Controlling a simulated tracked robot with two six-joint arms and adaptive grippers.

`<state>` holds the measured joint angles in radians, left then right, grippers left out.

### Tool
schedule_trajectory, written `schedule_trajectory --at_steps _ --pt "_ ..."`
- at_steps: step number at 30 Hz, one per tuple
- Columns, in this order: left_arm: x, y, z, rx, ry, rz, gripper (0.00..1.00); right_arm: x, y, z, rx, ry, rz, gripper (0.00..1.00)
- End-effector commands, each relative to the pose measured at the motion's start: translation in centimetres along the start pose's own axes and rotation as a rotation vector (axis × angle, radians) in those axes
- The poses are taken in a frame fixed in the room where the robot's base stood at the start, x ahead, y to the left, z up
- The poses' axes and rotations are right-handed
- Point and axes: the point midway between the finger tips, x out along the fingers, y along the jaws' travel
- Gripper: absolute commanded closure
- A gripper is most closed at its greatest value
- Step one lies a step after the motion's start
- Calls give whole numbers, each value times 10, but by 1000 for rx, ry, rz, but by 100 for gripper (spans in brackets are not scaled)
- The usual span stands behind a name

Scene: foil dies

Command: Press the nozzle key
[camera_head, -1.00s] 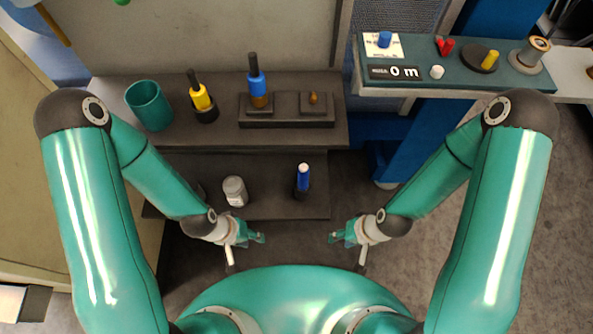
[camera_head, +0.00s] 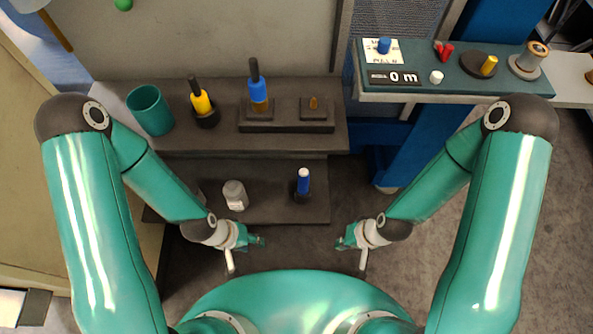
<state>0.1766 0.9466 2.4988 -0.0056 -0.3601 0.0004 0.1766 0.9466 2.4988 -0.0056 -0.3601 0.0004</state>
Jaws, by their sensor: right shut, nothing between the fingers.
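A dark green control panel (camera_head: 461,87) stands at the upper right. It carries a small display (camera_head: 394,77) reading "0 m" and a white round button (camera_head: 436,77) beside it. A blue knob (camera_head: 384,45), a red two-pronged part (camera_head: 445,52) and a yellow lever (camera_head: 489,65) are also on it. I cannot tell from any label which one is the nozzle key. My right gripper (camera_head: 342,243) is shut and empty, low in the middle, well away from the panel. My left gripper (camera_head: 259,240) hangs left of it, apart from everything; its fingers are too small to read.
A metal spool (camera_head: 529,60) stands at the panel's right end.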

Motion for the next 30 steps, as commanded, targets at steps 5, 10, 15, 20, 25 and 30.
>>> schedule_trajectory --at_steps 5,10,15,20,25,30 --pt "0 0 0 0 0 0 60 0 0 0 0 0 0 100" --pt "0 0 0 0 0 0 60 0 0 0 0 0 0 100" --pt "0 0 0 0 0 0 60 0 0 0 0 0 0 100" --pt "0 0 0 0 0 0 60 0 0 0 0 0 0 100" --pt "0 0 0 0 0 0 60 0 0 0 0 0 0 100" --pt "0 0 0 0 0 0 77 0 0 0 0 0 0 100"
